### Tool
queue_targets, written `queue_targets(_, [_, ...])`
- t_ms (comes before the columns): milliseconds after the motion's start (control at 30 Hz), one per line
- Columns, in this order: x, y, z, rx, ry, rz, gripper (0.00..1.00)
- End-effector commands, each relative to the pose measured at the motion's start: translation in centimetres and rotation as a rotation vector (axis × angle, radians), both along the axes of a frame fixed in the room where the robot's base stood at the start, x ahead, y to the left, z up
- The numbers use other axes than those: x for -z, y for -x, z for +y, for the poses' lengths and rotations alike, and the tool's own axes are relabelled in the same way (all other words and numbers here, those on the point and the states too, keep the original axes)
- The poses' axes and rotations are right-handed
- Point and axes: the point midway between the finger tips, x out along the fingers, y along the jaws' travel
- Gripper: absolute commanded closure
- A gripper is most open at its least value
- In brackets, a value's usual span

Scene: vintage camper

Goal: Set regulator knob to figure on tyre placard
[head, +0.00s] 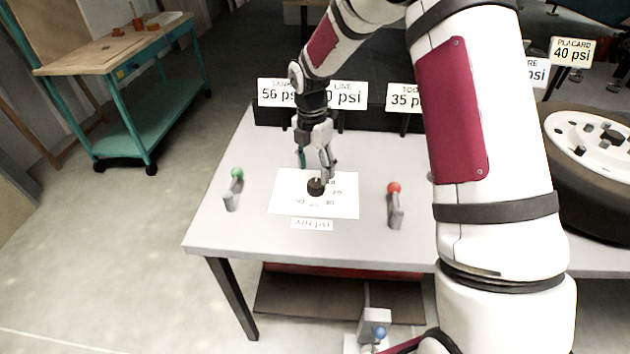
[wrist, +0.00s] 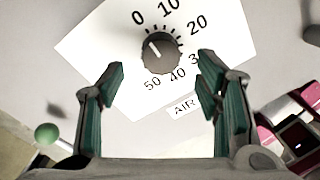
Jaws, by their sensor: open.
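The regulator knob (head: 316,186) is a dark round knob on a white dial sheet on the grey table. In the wrist view the knob (wrist: 161,56) is ringed by figures 0, 10, 20, a partly hidden 30, 40 and 50. Its white pointer line points up-left, towards the 0. My gripper (head: 317,166) is above the knob, fingers apart. In the wrist view my gripper (wrist: 162,75) has an open finger on each side, below the knob in the picture; contact is not evident. The placard (head: 572,52) reads 40 psi, above the tyre (head: 597,150).
A green-tipped lever (head: 234,190) and a red-tipped lever (head: 395,205) stand either side of the dial sheet (head: 343,205). Signs behind read 56 psi (head: 276,93) and 35 psi (head: 402,97), the latter partly hidden. A teal cart (head: 130,70) stands at the back left.

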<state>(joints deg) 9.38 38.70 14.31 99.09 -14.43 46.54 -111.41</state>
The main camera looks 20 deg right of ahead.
Motion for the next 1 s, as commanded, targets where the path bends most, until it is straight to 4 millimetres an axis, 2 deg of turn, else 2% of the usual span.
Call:
queue_targets(100, [2.2,0.1,0.0,-0.001,0.0,0.002,0.41])
queue_targets(300, [4.4,0.2,-0.1,0.0,-0.001,0.001,0.41])
queue_targets(700, [5.1,0.2,-0.1,0.0,0.0,0.0,0.41])
queue_targets(767, [5.1,0.2,-0.1,0.0,0.0,0.0,0.53])
queue_targets(900, [5.0,0.2,-0.1,0.0,-0.001,-0.001,0.84])
queue_targets(933, [5.0,0.2,-0.1,0.0,-0.001,-0.001,0.9])
queue_targets(1000, [5.0,0.2,-0.1,0.0,-0.001,-0.001,0.9])
